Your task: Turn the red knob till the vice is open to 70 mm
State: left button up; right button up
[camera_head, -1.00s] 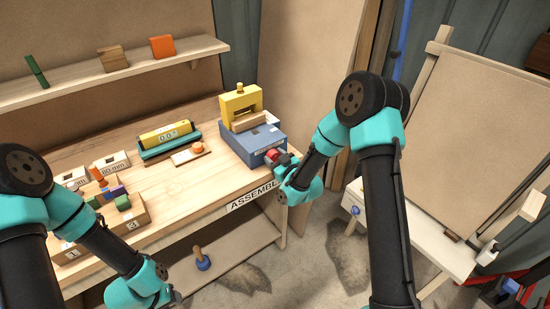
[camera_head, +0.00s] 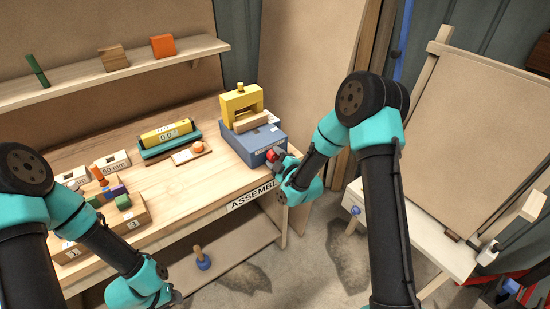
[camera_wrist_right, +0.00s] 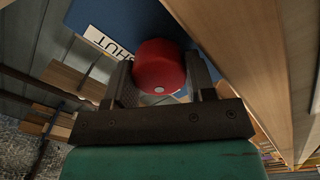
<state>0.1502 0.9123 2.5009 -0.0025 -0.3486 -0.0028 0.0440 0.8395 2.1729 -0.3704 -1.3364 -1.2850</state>
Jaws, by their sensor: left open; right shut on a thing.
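The blue vice base (camera_head: 252,144) stands at the right end of the workbench, with a yellow frame (camera_head: 240,104) and a wooden block (camera_head: 254,121) on top. The red knob (camera_head: 272,155) is on its front face. My right gripper (camera_head: 280,162) is shut on the knob. In the right wrist view the red knob (camera_wrist_right: 159,66) sits between the two fingers of my right gripper (camera_wrist_right: 160,85), and a white label reading "HUT" (camera_wrist_right: 108,42) shows on the blue face. My left gripper (camera_head: 172,297) is open and empty, low in front of the bench.
A yellow level reading 0.0 (camera_head: 166,133) lies on a teal stand. A small board with an orange ball (camera_head: 198,148) is beside it. Coloured blocks on a numbered wooden box (camera_head: 122,203) and mm-marked blocks (camera_head: 112,162) are at the left.

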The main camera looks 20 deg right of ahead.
jog(key=shift+n, duration=0.4)
jog(key=o, duration=0.9)
jog(key=shift+o, duration=0.2)
jog(key=shift+f, duration=0.1)
jog(key=shift+s+a+f+m, duration=0.1)
jog(key=shift+m, duration=0.2)
